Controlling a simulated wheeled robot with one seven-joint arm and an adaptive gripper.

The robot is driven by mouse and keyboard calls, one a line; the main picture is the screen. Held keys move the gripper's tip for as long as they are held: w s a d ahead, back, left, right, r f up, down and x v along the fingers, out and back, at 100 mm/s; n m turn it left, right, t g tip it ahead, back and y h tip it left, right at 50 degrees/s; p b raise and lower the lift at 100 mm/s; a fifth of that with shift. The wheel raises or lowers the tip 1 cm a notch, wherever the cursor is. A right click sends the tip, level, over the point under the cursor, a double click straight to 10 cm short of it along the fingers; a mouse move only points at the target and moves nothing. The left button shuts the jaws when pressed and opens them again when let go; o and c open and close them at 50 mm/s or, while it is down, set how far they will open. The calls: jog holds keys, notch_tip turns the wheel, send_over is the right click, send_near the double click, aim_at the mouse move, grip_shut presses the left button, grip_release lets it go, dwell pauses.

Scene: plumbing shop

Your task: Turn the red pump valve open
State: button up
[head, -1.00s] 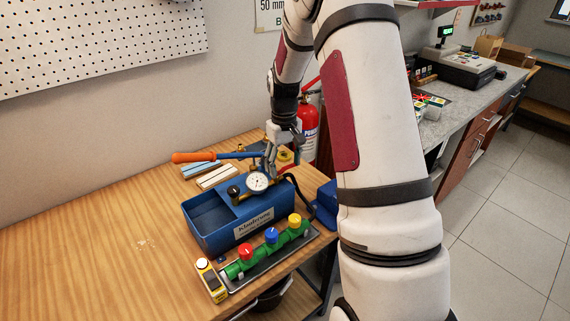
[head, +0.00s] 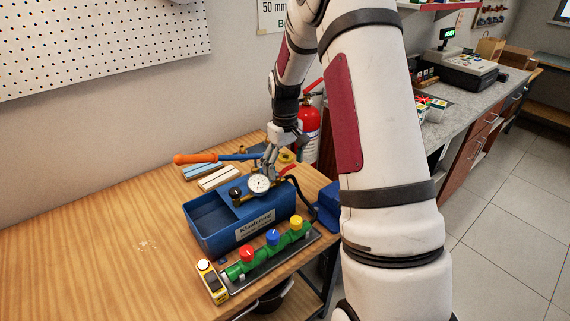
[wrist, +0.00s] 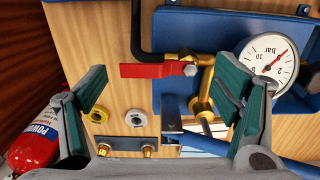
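The red pump valve (wrist: 150,71) is a flat red lever on a brass fitting (wrist: 188,60). In the wrist view it lies across the picture, its free end to the left. In the head view a small part of the red lever (head: 287,170) shows behind the gauge. My gripper (wrist: 168,96) is open and empty, with one green-padded finger on each side of the picture. The lever appears between and beyond the fingers; I see no contact. In the head view my gripper (head: 268,157) is above the back of the blue test pump (head: 216,232), close to its gauge (head: 259,184).
The pump's orange-handled lever (head: 195,158) reaches left. The round gauge (wrist: 273,62) stands close to the right finger. A green manifold with coloured knobs (head: 274,240) and a yellow device (head: 212,284) lie in front. A fire extinguisher (head: 310,128) stands behind. The bench's left side is clear.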

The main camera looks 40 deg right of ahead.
aim_at(285, 169)
notch_tip(285, 169, up, 12)
dwell(0.7)
dwell(0.4)
